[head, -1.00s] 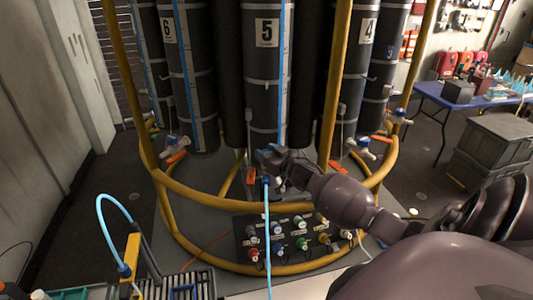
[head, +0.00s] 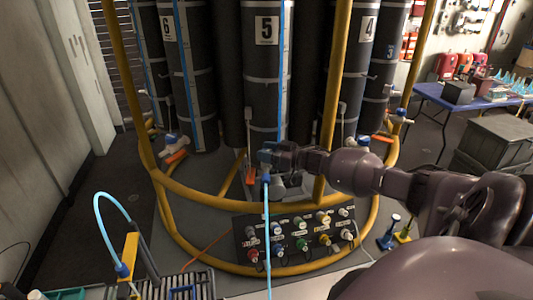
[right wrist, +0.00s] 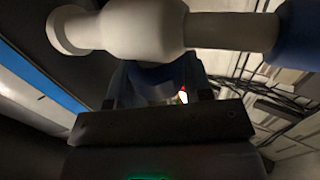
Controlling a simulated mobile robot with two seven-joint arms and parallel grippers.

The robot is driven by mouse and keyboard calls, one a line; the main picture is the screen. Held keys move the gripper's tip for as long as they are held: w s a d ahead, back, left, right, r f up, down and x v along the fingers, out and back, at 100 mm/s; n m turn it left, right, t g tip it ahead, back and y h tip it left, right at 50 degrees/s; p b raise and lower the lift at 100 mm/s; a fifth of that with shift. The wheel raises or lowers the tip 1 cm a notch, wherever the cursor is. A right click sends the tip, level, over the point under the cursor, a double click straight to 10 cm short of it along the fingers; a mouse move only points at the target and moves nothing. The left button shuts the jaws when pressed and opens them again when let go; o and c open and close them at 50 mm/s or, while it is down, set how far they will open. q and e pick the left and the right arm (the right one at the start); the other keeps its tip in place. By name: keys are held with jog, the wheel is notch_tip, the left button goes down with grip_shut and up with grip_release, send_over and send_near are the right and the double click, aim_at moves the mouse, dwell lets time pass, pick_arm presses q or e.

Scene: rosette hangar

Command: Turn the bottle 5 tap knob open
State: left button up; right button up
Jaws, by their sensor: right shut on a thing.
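Bottle 5 (head: 266,90) is a tall dark grey cylinder with a white "5" label, standing in the middle of the yellow rack. My right gripper (head: 270,158) is at the foot of this bottle, where its tap is. In the right wrist view the white tap body (right wrist: 150,32) crosses the top, with a dark blue part at its right end. The blue knob (right wrist: 155,74) sits between the fingers below it, and the gripper is shut on it. The knob's turn angle is mostly hidden. A light blue tube (head: 267,235) hangs straight down from the tap. My left gripper is not in view.
Yellow rack rails (head: 332,100) pass close beside my right arm. A panel of coloured valves (head: 290,240) stands below the tap. Bottle 6 (head: 190,90) and bottle 4 (head: 345,80) flank bottle 5. A blue table (head: 450,105) stands back right.

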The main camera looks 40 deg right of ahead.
jog(key=o, duration=0.9)
jog(key=shift+m+h, duration=0.3)
